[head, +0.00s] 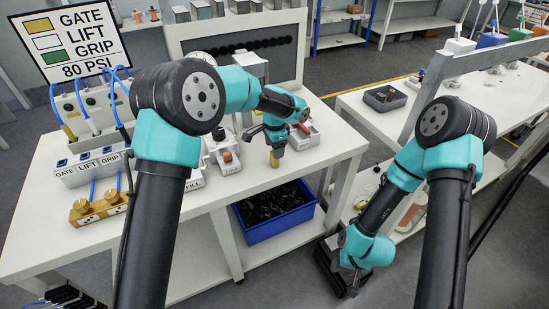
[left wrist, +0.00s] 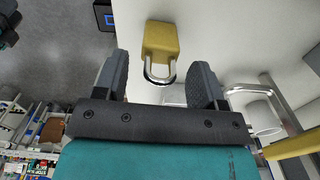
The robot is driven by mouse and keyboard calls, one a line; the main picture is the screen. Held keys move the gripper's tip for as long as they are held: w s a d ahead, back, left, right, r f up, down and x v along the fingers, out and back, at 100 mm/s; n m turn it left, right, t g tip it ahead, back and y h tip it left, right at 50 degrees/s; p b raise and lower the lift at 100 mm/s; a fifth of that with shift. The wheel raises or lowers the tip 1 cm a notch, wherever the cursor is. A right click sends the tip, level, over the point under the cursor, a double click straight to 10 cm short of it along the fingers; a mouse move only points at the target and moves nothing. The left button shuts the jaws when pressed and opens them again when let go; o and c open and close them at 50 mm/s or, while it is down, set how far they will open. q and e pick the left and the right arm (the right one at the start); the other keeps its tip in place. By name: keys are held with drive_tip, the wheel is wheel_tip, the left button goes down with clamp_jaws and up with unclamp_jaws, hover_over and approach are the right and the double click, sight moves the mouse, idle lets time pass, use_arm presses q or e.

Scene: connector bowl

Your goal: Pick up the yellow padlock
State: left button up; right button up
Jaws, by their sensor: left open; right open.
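The yellow padlock (left wrist: 160,40) has a yellow body and a silver U-shaped shackle. In the left wrist view it is just beyond my left gripper (left wrist: 162,78), with its shackle between the two dark fingertips and the body past them. No finger visibly touches it. In the head view my left gripper (head: 275,145) points down near the table's front edge, and a small yellow patch of the padlock (head: 275,162) shows right below it. My right gripper (head: 345,277) hangs low at the right, away from the table; it is open with nothing seen in it.
A second silver loop (left wrist: 252,95) and a yellow bar are at the right of the left wrist view. A blue bin (head: 272,225) sits on the shelf below. A sign (head: 75,42) stands back left.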

use_arm(q)
drive_tip(key=shift+c, duration=0.5)
clamp_jaws()
drive_tip(key=shift+r, duration=0.15)
drive_tip(key=shift+r, duration=1.5)
drive_tip(key=shift+s+r, duration=0.2)
drive_tip(key=s+r, duration=0.1)
drive_tip(key=s, duration=1.4)
drive_tip(key=shift+s+r, duration=0.15)
drive_tip(key=shift+s, duration=0.15)
